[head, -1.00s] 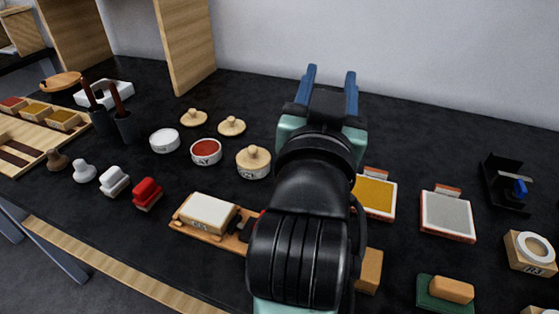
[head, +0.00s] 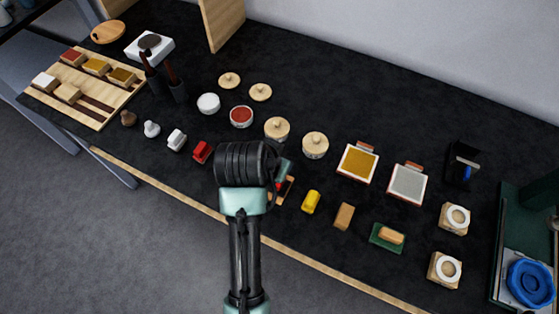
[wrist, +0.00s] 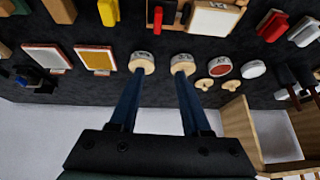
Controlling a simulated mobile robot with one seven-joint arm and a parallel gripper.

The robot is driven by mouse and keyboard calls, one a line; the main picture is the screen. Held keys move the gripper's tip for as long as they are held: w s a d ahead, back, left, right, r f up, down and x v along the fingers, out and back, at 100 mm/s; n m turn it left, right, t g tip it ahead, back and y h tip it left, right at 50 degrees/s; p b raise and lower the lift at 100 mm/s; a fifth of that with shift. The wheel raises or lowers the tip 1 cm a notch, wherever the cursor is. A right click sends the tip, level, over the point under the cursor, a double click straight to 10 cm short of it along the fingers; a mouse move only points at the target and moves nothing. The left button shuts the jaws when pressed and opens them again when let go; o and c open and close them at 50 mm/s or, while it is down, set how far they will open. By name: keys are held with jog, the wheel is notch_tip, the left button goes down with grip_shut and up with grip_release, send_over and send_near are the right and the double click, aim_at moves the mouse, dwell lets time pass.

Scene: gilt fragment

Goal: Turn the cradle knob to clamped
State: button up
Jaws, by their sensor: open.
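No part is readably marked as the cradle knob. A round blue knob-like part (head: 530,281) sits on a pale tray with a green frame (head: 512,225) at the far right of the head view, partly cut off by the edge. A small black stand (head: 461,160) with a blue part is another candidate. A wooden board with a white block (wrist: 213,19) and black fittings shows in the wrist view; my arm mostly hides it in the head view. My gripper (wrist: 159,78) is open and empty, its blue fingers pointing toward two round wooden-lidded jars; the arm hides it in the head view.
Lidded jars (head: 277,128), gold and grey trays (head: 407,184), a yellow block (head: 311,201), a tan block (head: 344,216) and two ring-topped blocks (head: 445,270) crowd the black bench. An upright wooden panel (head: 222,22) stands at the back.

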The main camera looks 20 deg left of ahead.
jog(key=shift+g+h, duration=0.3)
jog(key=shift+g, duration=0.5)
jog(key=f+p, duration=0.1)
jog(key=f, duration=0.3)
jog(key=w+f+p, duration=0.1)
jog(key=f, duration=0.3)
jog(key=f+p, duration=0.1)
jog(key=f, duration=0.3)
jog(key=shift+w+d, duration=0.1)
jog(key=shift+w, duration=0.05)
grip_shut()
